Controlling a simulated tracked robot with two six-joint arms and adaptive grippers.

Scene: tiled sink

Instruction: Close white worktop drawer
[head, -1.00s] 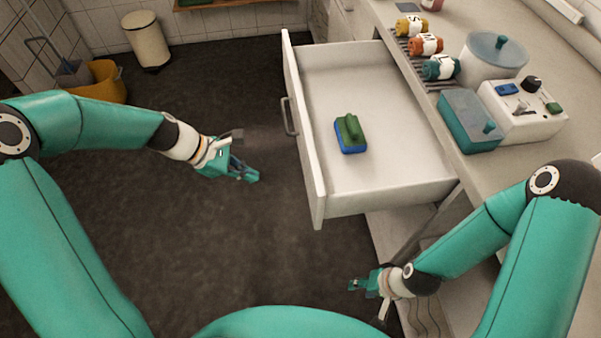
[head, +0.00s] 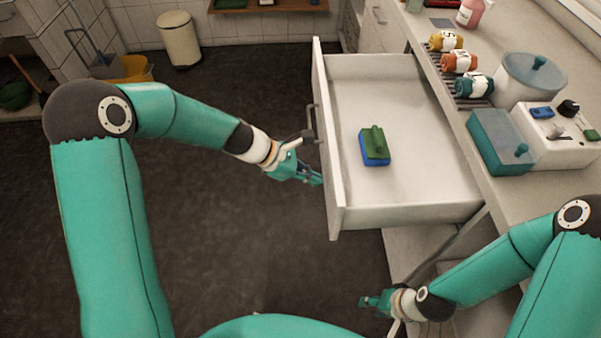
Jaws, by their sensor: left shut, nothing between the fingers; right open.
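The white drawer (head: 408,214) is pulled far out from under the worktop (head: 447,110). Its front panel faces left and carries a grey bar handle (head: 311,122). A green and blue sponge block (head: 375,147) lies inside on the drawer's floor. My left gripper (head: 318,179) is shut and empty, close to the outer face of the drawer front, just below the handle in the picture. I cannot tell whether its tips touch the panel. My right gripper (head: 368,301) is open and empty, low in front of the drawer's near side.
On the worktop stand rolled cloths (head: 460,62) on a rack, a lidded white pot (head: 531,78), a teal box (head: 498,141) and a white control box (head: 560,130). A bin (head: 178,40) and a yellow bucket (head: 135,69) stand at the back. The dark floor left of the drawer is free.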

